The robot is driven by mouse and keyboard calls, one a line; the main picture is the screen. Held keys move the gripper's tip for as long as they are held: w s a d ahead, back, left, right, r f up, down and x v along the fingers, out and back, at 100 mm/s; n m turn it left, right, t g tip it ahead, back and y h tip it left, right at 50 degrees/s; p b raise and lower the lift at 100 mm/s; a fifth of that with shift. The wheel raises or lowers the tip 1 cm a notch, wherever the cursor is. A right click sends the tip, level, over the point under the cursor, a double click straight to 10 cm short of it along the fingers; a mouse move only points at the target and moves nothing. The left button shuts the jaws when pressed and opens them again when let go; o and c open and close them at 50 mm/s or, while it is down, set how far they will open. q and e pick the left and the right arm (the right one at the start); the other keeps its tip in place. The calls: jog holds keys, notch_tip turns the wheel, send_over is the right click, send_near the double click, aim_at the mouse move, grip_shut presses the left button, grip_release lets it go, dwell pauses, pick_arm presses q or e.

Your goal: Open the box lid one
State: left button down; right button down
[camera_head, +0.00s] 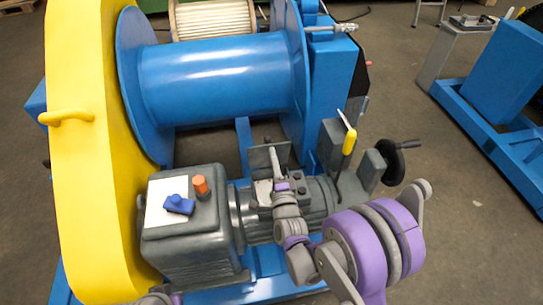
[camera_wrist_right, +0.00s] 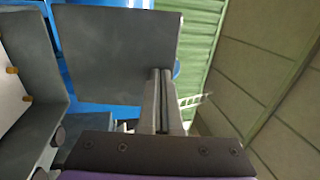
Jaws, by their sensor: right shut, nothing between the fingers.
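A small grey box (camera_head: 262,193) sits on top of the grey motor in the head view. A flat grey plate, seemingly its lid (camera_head: 258,157), stands raised at its far side. In the right wrist view the lid (camera_wrist_right: 115,50) is a large grey panel, and the open box (camera_wrist_right: 25,75) shows a pale inside with brass-coloured studs at the left. My right gripper (camera_head: 273,156) is shut and empty, its fingers (camera_wrist_right: 160,75) by the lid's right lower edge. Whether they touch it I cannot tell.
A grey gearbox (camera_head: 190,245) with a blue knob and orange cap is left of the motor. A yellow chain guard (camera_head: 85,180) and blue drum (camera_head: 210,80) stand beyond. A yellow-handled lever (camera_head: 349,142) and black handwheel (camera_head: 392,160) are at right. Open floor (camera_head: 460,220) lies further right.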

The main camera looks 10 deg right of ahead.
aim_at(271, 145)
jog(key=shift+s+r, duration=0.1)
jog(key=shift+s, duration=0.05)
jog(key=w+g+p, duration=0.1)
jog(key=w, duration=0.1)
jog(key=w+r+g+p, duration=0.1)
jog(key=p, duration=0.1)
jog(key=shift+w+r, duration=0.1)
jog(key=shift+w, duration=0.45)
